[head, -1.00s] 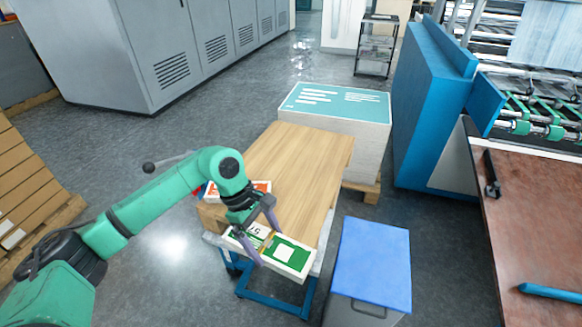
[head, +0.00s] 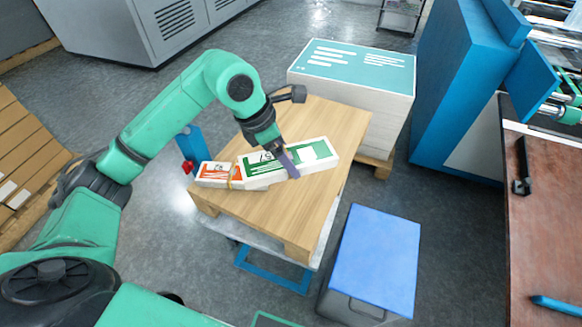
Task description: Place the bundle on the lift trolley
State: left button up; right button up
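The green-and-white bundle (head: 318,152) is over the wooden top of the lift trolley (head: 335,190), toward its far left part. My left gripper (head: 287,160) reaches down over the middle of the bundle. One purple finger lies against its near side; the other finger is hidden behind it. The gripper appears shut on the bundle. I cannot tell whether the bundle's underside touches the wood. An orange-and-white bundle (head: 212,172) with a tan band lies on the wood at the left, close against the green one's left end. My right gripper is not in view.
A tall white stack with a teal top (head: 355,65) stands behind the trolley. A blue-lidded bin (head: 376,260) stands at its right front. A brown table (head: 550,220) and blue machine (head: 455,85) are at the right. The near part of the wood is bare.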

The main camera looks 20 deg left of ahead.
aim_at(266, 174)
pick_arm(q)
notch_tip(266, 174, down, 15)
jog(key=shift+s+r+p, duration=0.1)
jog(key=shift+s+p, duration=0.05)
jog(key=shift+p, duration=0.55)
jog(key=shift+f, duration=0.4)
jog(key=o, duration=1.4)
jog(key=b+v, duration=0.2)
jog(key=v, duration=1)
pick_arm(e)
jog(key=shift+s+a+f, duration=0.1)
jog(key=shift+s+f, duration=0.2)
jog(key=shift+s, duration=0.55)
